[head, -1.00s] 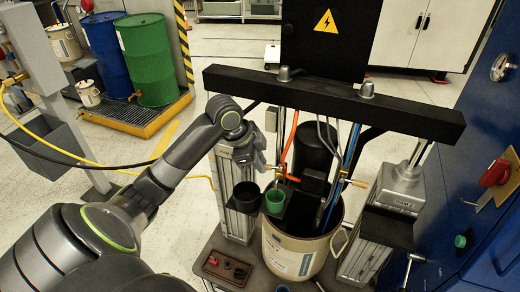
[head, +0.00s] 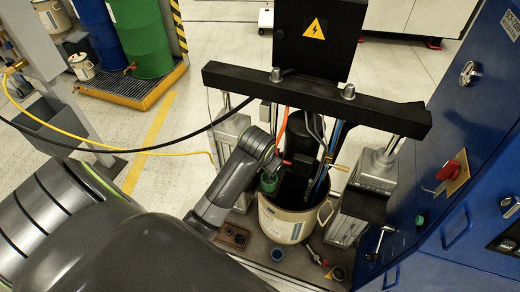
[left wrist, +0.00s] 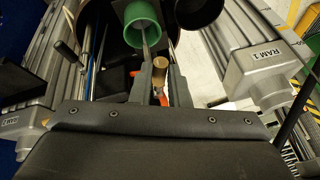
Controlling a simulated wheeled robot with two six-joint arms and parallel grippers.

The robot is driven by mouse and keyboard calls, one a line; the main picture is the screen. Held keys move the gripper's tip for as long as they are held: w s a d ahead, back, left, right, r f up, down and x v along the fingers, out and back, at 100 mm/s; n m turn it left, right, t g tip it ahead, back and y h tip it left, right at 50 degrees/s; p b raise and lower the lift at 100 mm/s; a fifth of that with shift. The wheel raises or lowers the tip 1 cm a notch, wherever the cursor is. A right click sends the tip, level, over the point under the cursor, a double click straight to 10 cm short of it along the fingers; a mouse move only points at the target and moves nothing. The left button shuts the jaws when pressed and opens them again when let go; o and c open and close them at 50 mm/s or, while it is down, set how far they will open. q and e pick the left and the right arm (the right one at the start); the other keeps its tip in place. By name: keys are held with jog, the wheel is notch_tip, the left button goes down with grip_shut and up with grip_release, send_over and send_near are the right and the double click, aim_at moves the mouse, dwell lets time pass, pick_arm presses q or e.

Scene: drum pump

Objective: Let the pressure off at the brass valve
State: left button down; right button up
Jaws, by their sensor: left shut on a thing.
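The brass valve (left wrist: 159,70) shows in the left wrist view as a rounded brass-coloured piece between my fingers. My left gripper (left wrist: 161,76) is shut on it, with one finger on each side. In the head view my left gripper (head: 275,166) reaches down beside the green cup at the drum pump, and its own wrist hides the valve there. The green cup (left wrist: 141,32) is just beyond the fingertips in the wrist view; it also shows in the head view (head: 269,183). The beige drum (head: 284,222) stands below. My right gripper is not in view.
A black crossbeam (head: 310,100) spans above the drum, with ram columns (head: 375,170) at the sides. An orange hose (head: 282,124) and blue lines run down close to the gripper. A blue cabinet (head: 445,130) stands at right.

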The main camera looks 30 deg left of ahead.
pick_arm(q)
jog(key=shift+w+d+n+g+y+p, duration=0.15)
jog(key=shift+d+n+y+p, duration=0.25)
jog(key=shift+n+p, duration=0.5)
jog(key=shift+d+n+g+y+p, duration=0.3)
jog(key=shift+d+n+p, duration=0.2)
jog(key=shift+n+p, duration=0.35)
jog(key=c, duration=1.4)
grip_release()
